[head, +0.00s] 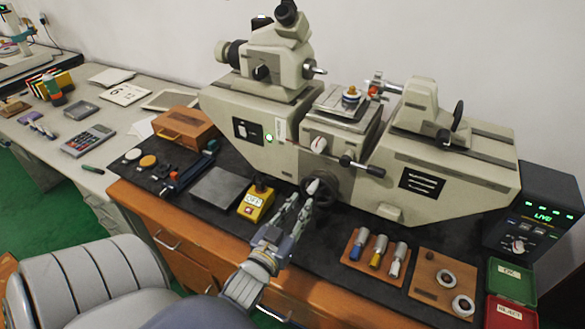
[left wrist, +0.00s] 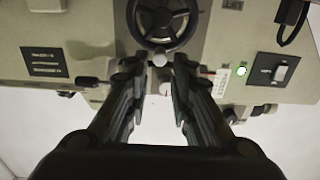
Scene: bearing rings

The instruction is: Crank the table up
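The grey measuring machine (head: 262,105) stands on the bench, with a small table (head: 335,108) in its middle carrying a ring-shaped part (head: 351,94). Below the table is the dark handwheel (head: 333,188) with a pale crank knob (head: 313,187). My left gripper (head: 299,201) reaches up to the wheel from the front. In the left wrist view the handwheel (left wrist: 163,18) is at the top, and the fingers of my left gripper (left wrist: 165,62) are apart, with the knob near their tips. I cannot tell whether they touch it. My right gripper is not in view.
A yellow switch box (head: 256,201) stands left of my left gripper. To the right are a tray of colored-handled tools (head: 374,253), a wooden board with rings (head: 442,281), green and red bins (head: 511,281) and a display box (head: 536,217). A metal plate (head: 218,188) lies left.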

